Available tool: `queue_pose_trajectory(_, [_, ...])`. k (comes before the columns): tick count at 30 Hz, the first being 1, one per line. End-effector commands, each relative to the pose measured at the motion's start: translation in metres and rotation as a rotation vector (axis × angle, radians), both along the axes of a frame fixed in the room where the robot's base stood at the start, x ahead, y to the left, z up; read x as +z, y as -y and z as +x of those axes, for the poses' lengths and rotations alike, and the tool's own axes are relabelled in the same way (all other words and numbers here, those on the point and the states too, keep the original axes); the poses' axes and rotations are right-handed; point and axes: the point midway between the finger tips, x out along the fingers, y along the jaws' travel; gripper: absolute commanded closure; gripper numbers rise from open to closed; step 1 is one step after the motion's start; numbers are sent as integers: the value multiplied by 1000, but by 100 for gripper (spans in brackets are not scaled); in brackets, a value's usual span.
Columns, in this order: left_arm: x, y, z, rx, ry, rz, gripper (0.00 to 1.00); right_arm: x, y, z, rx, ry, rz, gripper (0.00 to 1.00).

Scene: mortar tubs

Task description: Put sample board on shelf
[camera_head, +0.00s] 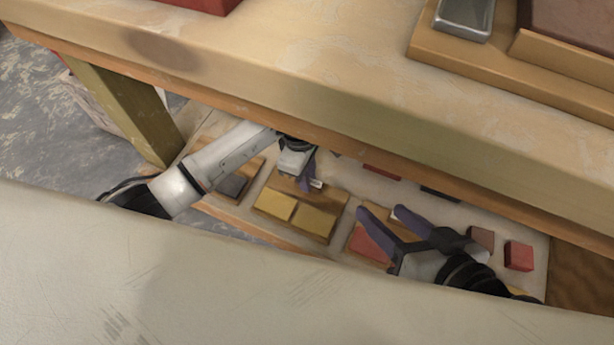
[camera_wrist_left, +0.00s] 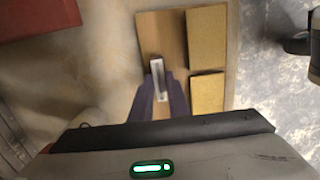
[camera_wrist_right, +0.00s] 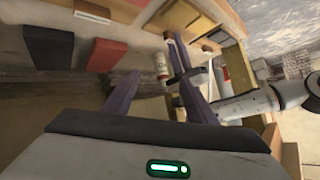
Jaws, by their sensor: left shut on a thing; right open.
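The sample board (camera_head: 326,231) with two yellow tiles lies low, over the pale lower shelf (camera_head: 381,184) under the table top. It also shows in the left wrist view as a brown board (camera_wrist_left: 160,35) with the tiles along its right side. My left gripper (camera_head: 308,182) is shut on its small light grey handle (camera_wrist_left: 157,80). I cannot tell whether the board touches the shelf. My right gripper (camera_head: 386,224) is open with nothing between its fingers, right of that board and above a board with a red tile (camera_head: 370,246).
The thick table top (camera_head: 300,70) overhangs the shelf and hides its back. A board with a dark tile (camera_head: 233,186) lies to the left. More red tiles (camera_head: 519,256) and a dark one lie to the right. A wooden leg (camera_head: 125,110) stands at left.

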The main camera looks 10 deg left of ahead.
Motion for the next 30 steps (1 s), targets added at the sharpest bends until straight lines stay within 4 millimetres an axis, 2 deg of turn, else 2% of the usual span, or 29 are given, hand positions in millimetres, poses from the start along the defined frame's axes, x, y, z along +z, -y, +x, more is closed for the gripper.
queue_pose_trajectory(5, [-3, 0, 1, 1, 1, 0, 100, -3, 0, 0, 1, -1, 3, 48])
queue_pose_trajectory(6, [-3, 0, 0, 1, 0, 0, 81, -2, -1, 0, 2, -1, 6, 48])
queue_pose_trajectory(9, [-3, 0, 0, 1, 0, 0, 66, -1, -1, -1, 1, 0, 6, 48])
queue_pose_trajectory(17, [-2, 0, 0, 1, 0, 0, 66, 2, -1, 0, 2, 5, 7, 48])
queue_pose_trajectory(20, [4, 0, 0, 0, 0, 0, 66, 6, 0, 0, 1, 6, 0, 48])
queue_pose_trajectory(24, [27, -3, 2, -1, 4, 1, 66, 6, 3, -1, 0, -8, -28, 48])
queue_pose_trajectory(30, [60, -6, 2, 0, 2, 2, 66, -16, 12, -6, 3, -70, -93, 48])
